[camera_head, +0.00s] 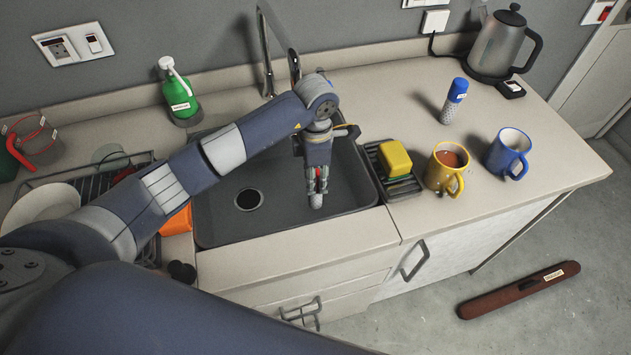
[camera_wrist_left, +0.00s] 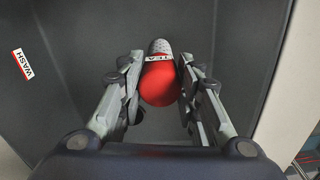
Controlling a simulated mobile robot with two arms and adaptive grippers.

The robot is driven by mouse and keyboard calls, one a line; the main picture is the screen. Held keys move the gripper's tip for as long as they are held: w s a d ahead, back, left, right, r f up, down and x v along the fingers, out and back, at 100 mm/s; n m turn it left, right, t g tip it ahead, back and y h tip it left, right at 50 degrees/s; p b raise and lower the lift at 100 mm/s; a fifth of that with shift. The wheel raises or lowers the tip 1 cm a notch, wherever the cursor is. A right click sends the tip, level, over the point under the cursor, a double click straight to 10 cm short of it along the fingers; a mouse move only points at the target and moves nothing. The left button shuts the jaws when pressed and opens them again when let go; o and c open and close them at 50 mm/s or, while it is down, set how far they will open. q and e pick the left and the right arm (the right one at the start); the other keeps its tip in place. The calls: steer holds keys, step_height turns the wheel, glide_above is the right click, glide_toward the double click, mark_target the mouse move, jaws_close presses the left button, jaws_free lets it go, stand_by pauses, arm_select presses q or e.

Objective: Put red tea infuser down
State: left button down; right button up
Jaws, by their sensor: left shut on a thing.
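The red tea infuser (camera_wrist_left: 159,82) is between the fingers of my left gripper (camera_wrist_left: 160,88) in the left wrist view. It has a red rounded body, a white band marked "TEA" and a grey perforated end. In the head view my left gripper (camera_head: 317,178) points down over the right part of the dark sink (camera_head: 215,222). The infuser's grey end (camera_head: 316,201) shows below the fingertips, and its red part is mostly hidden by them. I cannot tell its exact height above the sink floor. My right gripper is not in view.
Right of the sink are a rack with a yellow sponge (camera_head: 395,158), a yellow mug (camera_head: 436,180) with brown liquid, a blue mug (camera_head: 499,158), a blue-capped shaker (camera_head: 453,104) and a kettle (camera_head: 497,48). A dish rack (camera_head: 140,160) stands left. Free counter (camera_head: 385,85) lies behind.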

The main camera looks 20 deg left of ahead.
arm_select(q)
step_height(320, 180, down, 3)
steer(key=shift+r+p, duration=0.2)
steer(key=shift+p, duration=0.35)
steer(key=shift+f, duration=0.4)
steer(key=shift+f, duration=0.2)
steer(key=c, duration=1.4)
jaws_free()
steer(key=shift+c, duration=0.2)
steer(key=shift+o, duration=1.4)
steer(key=shift+r, duration=0.15)
